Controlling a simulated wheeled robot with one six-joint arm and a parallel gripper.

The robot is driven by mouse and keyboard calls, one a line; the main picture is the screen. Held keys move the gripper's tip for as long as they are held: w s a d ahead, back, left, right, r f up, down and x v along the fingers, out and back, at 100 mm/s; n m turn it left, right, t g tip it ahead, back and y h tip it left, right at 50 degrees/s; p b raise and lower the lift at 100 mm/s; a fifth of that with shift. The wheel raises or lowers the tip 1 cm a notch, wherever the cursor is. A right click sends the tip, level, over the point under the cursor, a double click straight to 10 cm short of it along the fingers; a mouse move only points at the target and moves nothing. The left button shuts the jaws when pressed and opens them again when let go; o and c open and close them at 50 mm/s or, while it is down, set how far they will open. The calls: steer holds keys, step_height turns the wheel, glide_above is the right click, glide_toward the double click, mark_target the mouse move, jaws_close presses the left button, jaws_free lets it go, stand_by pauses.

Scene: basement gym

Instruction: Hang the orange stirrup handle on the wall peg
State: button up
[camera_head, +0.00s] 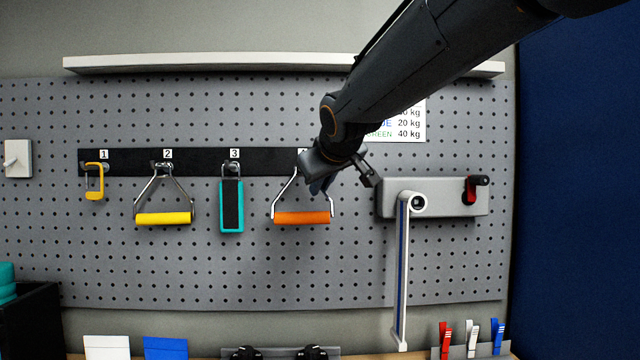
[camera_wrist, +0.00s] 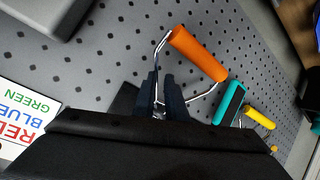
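The orange stirrup handle (camera_head: 302,218) hangs level against the pegboard below the fourth place of the black rail (camera_head: 200,157). Its left metal leg runs up toward the rail; its top and the peg there are hidden behind my gripper (camera_head: 320,186). In the wrist view, the orange grip (camera_wrist: 198,54) lies beyond my gripper (camera_wrist: 161,76). One metal leg passes between the two dark fingers, which are close together. Whether they press on the leg is not clear. I cannot tell whether the handle's top rests on the peg.
On the rail hang a yellow clip (camera_head: 94,182), a yellow stirrup handle (camera_head: 163,218) and a teal block (camera_head: 231,206). A grey box (camera_head: 450,197) with a hanging lever (camera_head: 401,275) is close at right. A white shelf (camera_head: 215,62) runs above.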

steer(key=o, duration=0.3)
steer(key=b+v, duration=0.1)
steer(key=v, duration=0.7)
steer(key=shift+b, duration=0.4)
